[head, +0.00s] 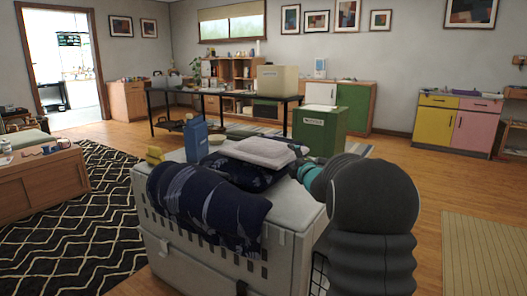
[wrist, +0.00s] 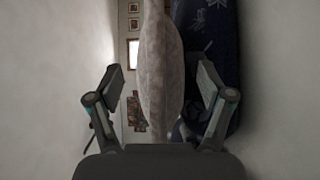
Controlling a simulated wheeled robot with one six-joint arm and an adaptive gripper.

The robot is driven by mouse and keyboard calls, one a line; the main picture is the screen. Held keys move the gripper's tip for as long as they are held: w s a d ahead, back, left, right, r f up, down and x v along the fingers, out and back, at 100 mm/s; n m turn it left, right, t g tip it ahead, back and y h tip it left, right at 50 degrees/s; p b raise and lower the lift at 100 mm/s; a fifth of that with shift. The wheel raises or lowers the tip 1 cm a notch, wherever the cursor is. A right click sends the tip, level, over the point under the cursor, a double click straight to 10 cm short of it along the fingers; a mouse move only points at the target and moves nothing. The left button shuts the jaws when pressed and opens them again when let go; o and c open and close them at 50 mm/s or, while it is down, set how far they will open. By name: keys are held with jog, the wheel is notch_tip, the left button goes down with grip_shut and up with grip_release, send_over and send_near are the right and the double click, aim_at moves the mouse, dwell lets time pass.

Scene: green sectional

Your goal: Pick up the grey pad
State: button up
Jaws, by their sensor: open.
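The grey pad (head: 262,152) is a pale, soft-looking cushion lying on dark blue patterned fabric (head: 205,200) on top of a light grey crate (head: 150,222). In the wrist view, which is turned sideways, the pad (wrist: 160,75) appears edge-on as a long, bulging shape. My gripper (wrist: 160,88) is open, with one finger on each side of the pad and visible gaps to both. The dark blue fabric (wrist: 207,60) lies on the right finger's side. In the head view, my arm comes from the right and mostly hides the gripper at the pad's right end.
A green box (head: 319,130) is behind the pad, near my arm. A black table (head: 225,95) stands farther back. Wooden floor is open at right.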

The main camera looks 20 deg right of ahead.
aim_at(289, 153)
jog(key=shift+w+d, duration=0.15)
jog(key=shift+w, duration=1.5)
jog(key=c, duration=1)
jog(key=shift+r, duration=0.15)
jog(key=shift+r, duration=0.6)
jog(key=r, duration=0.2)
jog(key=d+r+p, duration=0.1)
jog(key=shift+s+d+r, duration=0.1)
jog(key=shift+s+r, duration=0.1)
jog(key=shift+r, duration=0.15)
jog(key=s+d+r+p, duration=0.2)
jog(key=d+r, duration=0.4)
jog(key=d, duration=0.4)
jog(key=shift+s, duration=0.15)
